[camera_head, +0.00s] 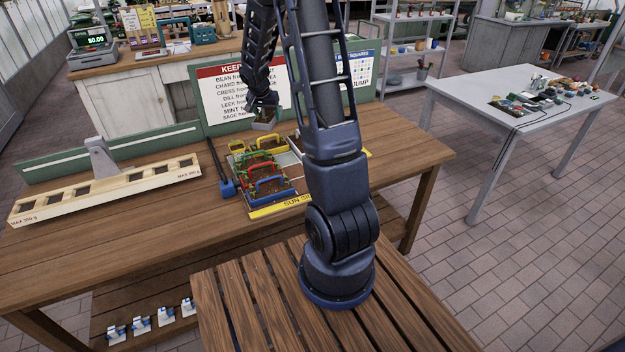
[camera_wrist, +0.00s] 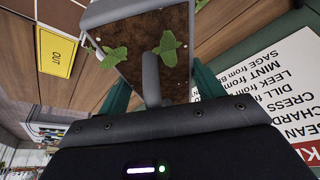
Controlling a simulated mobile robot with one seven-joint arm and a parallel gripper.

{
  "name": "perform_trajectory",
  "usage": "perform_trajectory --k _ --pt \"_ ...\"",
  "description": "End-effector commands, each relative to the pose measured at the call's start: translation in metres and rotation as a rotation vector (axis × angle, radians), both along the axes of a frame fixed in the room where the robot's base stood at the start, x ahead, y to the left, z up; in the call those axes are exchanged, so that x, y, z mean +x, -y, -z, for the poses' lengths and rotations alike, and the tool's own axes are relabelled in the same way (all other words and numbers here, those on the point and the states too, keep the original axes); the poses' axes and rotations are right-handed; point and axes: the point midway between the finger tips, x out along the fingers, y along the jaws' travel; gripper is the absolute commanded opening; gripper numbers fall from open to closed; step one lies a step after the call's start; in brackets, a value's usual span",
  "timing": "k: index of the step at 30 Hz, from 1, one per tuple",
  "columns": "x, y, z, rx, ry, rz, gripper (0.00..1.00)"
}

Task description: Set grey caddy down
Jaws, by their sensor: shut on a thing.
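The grey caddy (camera_head: 265,123) hangs at my gripper (camera_head: 262,104) near the back of the wooden table, in front of the "KEEP" sign. In the wrist view, the caddy (camera_wrist: 109,79) holds dark soil with small green seedlings, and its grey handle (camera_wrist: 151,82) runs between the green fingers of my gripper (camera_wrist: 160,92). My gripper is shut on this handle. I cannot tell exactly how far the caddy's base is above the table.
Yellow, green, red and blue caddies (camera_head: 268,187) stand close together on a tray with a yellow "SUN" edge (camera_head: 290,203), nearer than the grey caddy. A wooden slotted beam (camera_head: 100,190) lies at left. A yellow "OUT" label (camera_wrist: 57,52) shows in the wrist view. Bare tabletop (camera_head: 150,240) lies front left.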

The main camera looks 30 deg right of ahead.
Motion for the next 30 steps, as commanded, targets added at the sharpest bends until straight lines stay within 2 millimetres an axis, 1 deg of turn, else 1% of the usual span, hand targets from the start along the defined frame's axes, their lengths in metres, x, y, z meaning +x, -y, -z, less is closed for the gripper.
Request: perform_trajectory --k 1,3,11,17,21,25,30 --pt "-0.013 0.005 -0.007 0.0 0.002 0.049 0.37" --pt "-0.031 0.014 -0.014 0.0 0.003 0.125 0.37" --pt "-0.094 0.043 -0.034 0.001 0.002 0.386 0.37" --pt "-0.142 0.062 -0.044 0.002 0.001 0.578 0.37" --pt "-0.174 0.073 -0.046 0.003 -0.001 0.708 0.37" --pt "-0.2 0.08 -0.046 0.001 -0.001 0.807 0.37" --pt "-0.22 0.086 -0.045 0.001 -0.001 0.889 0.37"
